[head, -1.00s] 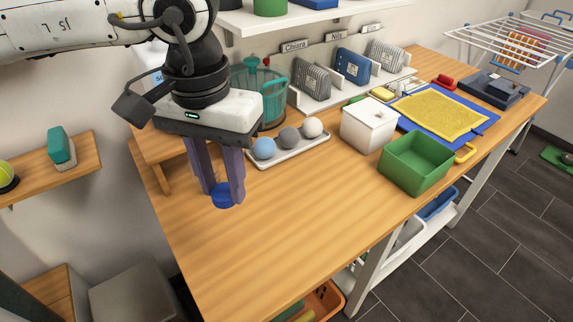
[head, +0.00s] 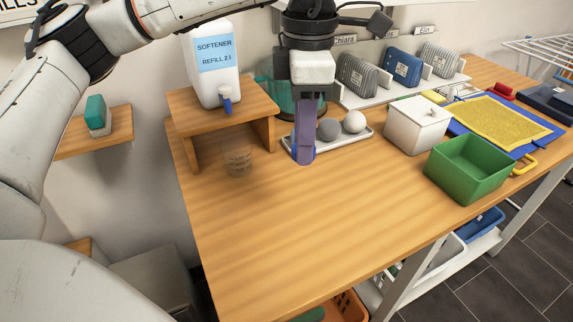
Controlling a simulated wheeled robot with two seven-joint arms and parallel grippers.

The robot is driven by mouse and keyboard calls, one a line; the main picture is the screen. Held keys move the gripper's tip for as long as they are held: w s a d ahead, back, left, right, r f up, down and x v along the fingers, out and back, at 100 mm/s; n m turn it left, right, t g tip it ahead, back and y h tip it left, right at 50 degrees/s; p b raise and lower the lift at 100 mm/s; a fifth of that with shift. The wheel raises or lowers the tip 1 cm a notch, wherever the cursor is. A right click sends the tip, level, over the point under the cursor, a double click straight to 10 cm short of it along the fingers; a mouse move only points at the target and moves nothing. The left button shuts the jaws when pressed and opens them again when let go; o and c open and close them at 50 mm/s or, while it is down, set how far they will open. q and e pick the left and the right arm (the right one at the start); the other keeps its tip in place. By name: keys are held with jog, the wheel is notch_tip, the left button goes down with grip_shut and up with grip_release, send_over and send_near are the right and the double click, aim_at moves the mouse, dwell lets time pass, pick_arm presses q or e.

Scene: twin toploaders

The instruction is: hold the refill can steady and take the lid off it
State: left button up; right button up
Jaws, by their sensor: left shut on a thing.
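The refill can (head: 214,88) is a white canister labelled "SOFTENER REFILL 2 l". It stands upright on a small wooden riser at the back left, with a blue tap (head: 225,99) low on its front. My arm passes across its top, so I cannot tell whether a lid is on it. My left gripper (head: 304,157) points down over the table, right of the riser and in front of the ball tray. Its purple fingers are shut on a blue round cap (head: 312,155), mostly hidden by them. My right gripper is not in view.
A clear brownish cup (head: 237,157) stands in front of the riser. Behind the gripper is a tray (head: 350,143) with a grey and a white ball. A white lidded box (head: 412,130) and a green bin (head: 466,172) stand to the right. The front table is clear.

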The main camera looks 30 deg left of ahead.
aim_at(299, 196)
pick_arm(q)
jog(key=n, duration=0.2)
jog(key=f+n+b, duration=0.1)
jog(key=w+n, duration=0.1)
jog(key=n, duration=0.1)
jog(key=shift+a+f+n, duration=0.15)
jog(key=shift+a+n, duration=0.1)
jog(key=shift+n, duration=0.05)
jog(key=f+n+b, duration=0.1)
jog(key=f+n, duration=0.3)
jog(key=n, duration=0.1)
jog(key=w+a+f+n+b, duration=0.1)
jog(key=f+n+b, duration=0.1)
jog(key=f+n, duration=0.2)
jog(key=w+f+n+b, duration=0.1)
jog(key=f+n, duration=0.3)
jog(key=n, duration=0.2)
jog(key=shift+w+a+f+b, duration=0.15)
jog(key=shift+a+b, duration=0.15)
jog(key=shift+a, duration=0.1)
jog(key=shift+f, duration=0.1)
jog(key=o, duration=1.2)
jog(key=shift+c, duration=0.2)
